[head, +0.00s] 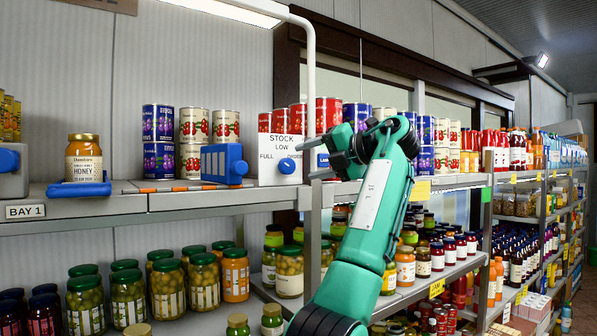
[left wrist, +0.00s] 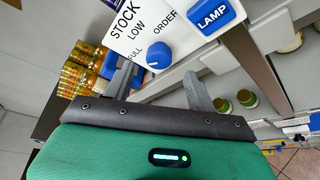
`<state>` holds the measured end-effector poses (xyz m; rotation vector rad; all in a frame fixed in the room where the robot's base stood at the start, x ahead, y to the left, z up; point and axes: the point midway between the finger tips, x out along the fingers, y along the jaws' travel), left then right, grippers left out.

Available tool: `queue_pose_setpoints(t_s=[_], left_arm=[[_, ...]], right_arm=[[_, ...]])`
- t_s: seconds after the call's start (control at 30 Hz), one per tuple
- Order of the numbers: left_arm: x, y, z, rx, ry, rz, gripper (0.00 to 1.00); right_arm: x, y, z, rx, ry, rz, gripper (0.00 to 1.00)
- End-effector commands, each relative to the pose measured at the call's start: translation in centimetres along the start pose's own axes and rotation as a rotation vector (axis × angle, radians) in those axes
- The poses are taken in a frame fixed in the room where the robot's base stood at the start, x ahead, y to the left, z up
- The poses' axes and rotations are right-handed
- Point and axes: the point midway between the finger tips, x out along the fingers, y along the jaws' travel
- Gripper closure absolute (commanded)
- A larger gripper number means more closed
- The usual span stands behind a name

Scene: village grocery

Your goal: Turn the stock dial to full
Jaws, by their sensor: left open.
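The stock dial is a round blue knob (head: 287,166) on a white panel (head: 268,176) marked STOCK, LOW, FULL and ORDER, at the shelf's front edge. In the left wrist view the knob (left wrist: 159,55) lies ahead of my left gripper (left wrist: 160,72), between the lines of its two fingers. A small pale mark shows on the knob's lower-left side there, but I cannot tell its exact setting. In the head view my left gripper (head: 308,160) is open, just right of the knob, its fingers pointing left. No contact with the knob is visible.
A blue LAMP switch (left wrist: 212,17) sits beside the panel. On the shelf left of the panel are a blue box (head: 222,164), stacked cans and a honey jar (head: 83,158) on a blue stand. Jars fill the shelf below.

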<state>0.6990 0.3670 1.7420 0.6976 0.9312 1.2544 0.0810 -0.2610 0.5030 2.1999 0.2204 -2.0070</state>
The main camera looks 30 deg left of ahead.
Motion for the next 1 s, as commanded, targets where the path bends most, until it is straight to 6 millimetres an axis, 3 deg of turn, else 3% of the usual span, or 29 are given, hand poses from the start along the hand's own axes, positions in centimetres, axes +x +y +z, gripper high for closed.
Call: queue_pose_setpoints(t_s=[0.2, 0.4, 1.0], left_arm=[[-5.2, -0.2, -0.1, 0.001, -0.003, 0.0, 0.43], [-7.9, 0.0, 0.0, 0.0, -0.001, 0.0, 0.43], [-8.7, -0.1, 0.0, 0.0, 0.0, 0.0, 0.43]], right_arm=[[1.6, 0.0, 0.1, 0.0, 0.0, 0.0, 0.7], [1.9, 0.0, 0.2, 0.0, 0.0, 0.0, 0.7], [1.9, 0.2, 0.2, -0.001, 0.0, 0.002, 0.7]])
